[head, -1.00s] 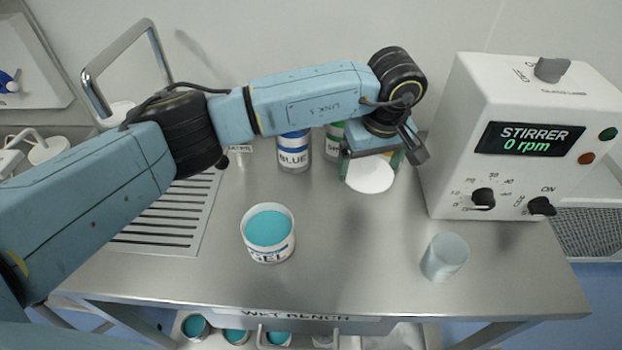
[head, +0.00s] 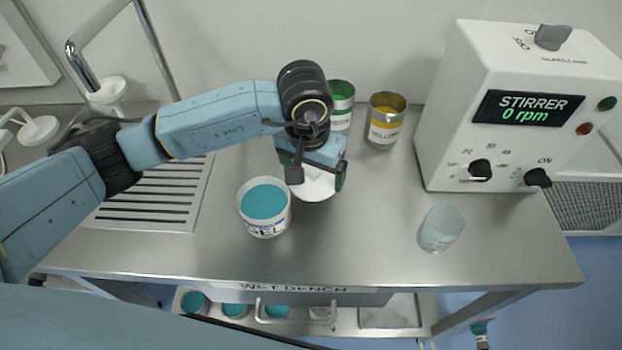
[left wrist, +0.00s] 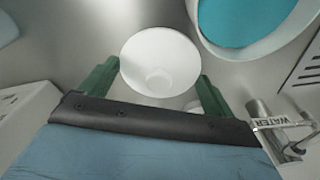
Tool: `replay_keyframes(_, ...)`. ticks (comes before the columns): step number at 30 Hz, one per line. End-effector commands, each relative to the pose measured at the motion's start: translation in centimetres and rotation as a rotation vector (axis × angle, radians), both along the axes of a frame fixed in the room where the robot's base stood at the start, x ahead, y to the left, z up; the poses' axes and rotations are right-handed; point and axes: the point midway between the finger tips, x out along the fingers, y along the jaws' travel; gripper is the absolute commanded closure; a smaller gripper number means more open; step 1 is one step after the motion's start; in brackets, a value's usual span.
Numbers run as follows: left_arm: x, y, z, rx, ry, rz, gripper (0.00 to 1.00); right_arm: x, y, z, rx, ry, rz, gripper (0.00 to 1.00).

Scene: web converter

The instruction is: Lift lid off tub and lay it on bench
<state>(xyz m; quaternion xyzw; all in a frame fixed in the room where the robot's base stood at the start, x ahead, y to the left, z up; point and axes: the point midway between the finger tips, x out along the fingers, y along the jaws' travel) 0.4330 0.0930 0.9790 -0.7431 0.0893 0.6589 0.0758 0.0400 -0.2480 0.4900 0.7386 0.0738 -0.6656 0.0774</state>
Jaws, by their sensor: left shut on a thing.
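The tub is a white pot labelled GEL (head: 264,228), open, with teal gel showing inside. It stands upright on the steel bench (head: 330,255), left of centre. In the left wrist view the open tub (left wrist: 207,30) is at the top right. The lid is a white disc (head: 316,186) with a small knob. My left gripper (head: 312,178) is shut on it and holds it just right of the tub, apart from it. In the left wrist view the lid (left wrist: 160,50) is between the green fingers (left wrist: 160,85). My right gripper is not in view.
A translucent beaker (head: 441,229) stands front right, before the white stirrer unit (head: 440,130). Green (head: 341,110) and yellow (head: 384,122) tins stand behind the gripper. A slotted drain (head: 150,198) and tap (head: 83,70) are left. Bench between tub and beaker is clear.

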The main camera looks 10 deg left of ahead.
Motion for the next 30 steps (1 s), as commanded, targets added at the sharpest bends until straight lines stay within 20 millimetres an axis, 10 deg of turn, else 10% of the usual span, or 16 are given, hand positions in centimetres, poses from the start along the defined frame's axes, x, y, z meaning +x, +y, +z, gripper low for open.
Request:
replay_keyframes(20, 0.0, 0.0, -4.2, 0.001, -0.001, 0.000, 0.38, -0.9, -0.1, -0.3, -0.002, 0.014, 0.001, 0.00)
replay_keyframes(21, 0.0, 0.0, -4.2, 0.000, -0.001, 0.000, 0.08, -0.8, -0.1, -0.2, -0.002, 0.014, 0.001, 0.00)
replay_keyframes(23, 0.0, 0.0, -4.1, 0.000, -0.001, 0.000, 0.00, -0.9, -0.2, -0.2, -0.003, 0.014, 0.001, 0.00)
replay_keyframes(30, 0.0, 0.0, -4.0, 0.001, -0.001, 0.001, 0.00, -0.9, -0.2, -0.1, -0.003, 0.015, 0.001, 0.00)
